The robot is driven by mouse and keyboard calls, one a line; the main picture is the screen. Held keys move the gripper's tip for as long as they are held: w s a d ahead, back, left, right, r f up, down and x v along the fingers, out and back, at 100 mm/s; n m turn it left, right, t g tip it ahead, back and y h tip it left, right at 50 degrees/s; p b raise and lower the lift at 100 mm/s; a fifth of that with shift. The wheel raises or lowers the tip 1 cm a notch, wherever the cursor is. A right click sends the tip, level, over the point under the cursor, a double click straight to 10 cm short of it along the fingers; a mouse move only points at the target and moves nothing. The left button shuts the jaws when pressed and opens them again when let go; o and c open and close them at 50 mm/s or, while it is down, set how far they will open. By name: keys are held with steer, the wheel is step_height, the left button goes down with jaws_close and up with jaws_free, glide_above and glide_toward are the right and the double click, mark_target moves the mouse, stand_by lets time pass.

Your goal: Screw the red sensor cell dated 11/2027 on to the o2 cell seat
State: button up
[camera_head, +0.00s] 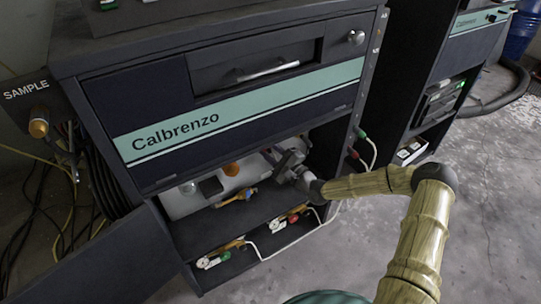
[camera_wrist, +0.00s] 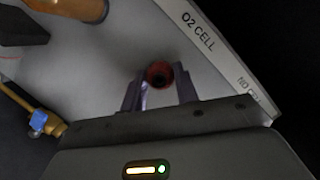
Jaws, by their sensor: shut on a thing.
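My gripper (camera_wrist: 158,90) is shut on a small red cylinder (camera_wrist: 158,73), the red sensor cell, with a dark round opening in its visible end. No date can be read on it. The cell is in front of the grey analyser housing (camera_wrist: 115,50), beside the "O2 CELL" label (camera_wrist: 198,33). The o2 cell seat is not visible, and I cannot tell whether the cell touches it. In the head view my gripper (camera_head: 272,157) reaches into the open lower bay of the Calbrenzo cabinet (camera_head: 220,110), where the cell is too small to make out.
An orange-brown round part (camera_wrist: 80,8) is on the housing nearby; an orange part also shows in the head view (camera_head: 230,169). A brass fitting with a blue handle (camera_wrist: 38,122) is close on the left. The open cabinet door (camera_head: 100,260) stands at lower left.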

steer(key=shift+a+r, duration=0.2)
steer(key=shift+r, duration=0.2)
steer(key=o, duration=1.1)
steer(key=shift+s, duration=0.1)
steer(key=shift+c, duration=0.2)
steer(key=shift+d+f, duration=0.1)
steer(key=shift+d+f, duration=0.1)
steer(key=shift+d, duration=0.05)
steer(key=shift+s+d, duration=0.15)
steer(key=shift+d, duration=0.05)
steer(key=p+v, duration=0.1)
steer(key=v, duration=1.5)
steer(key=shift+s+d+f, duration=0.15)
steer(key=shift+s+f, duration=0.1)
steer(key=shift+s, duration=0.05)
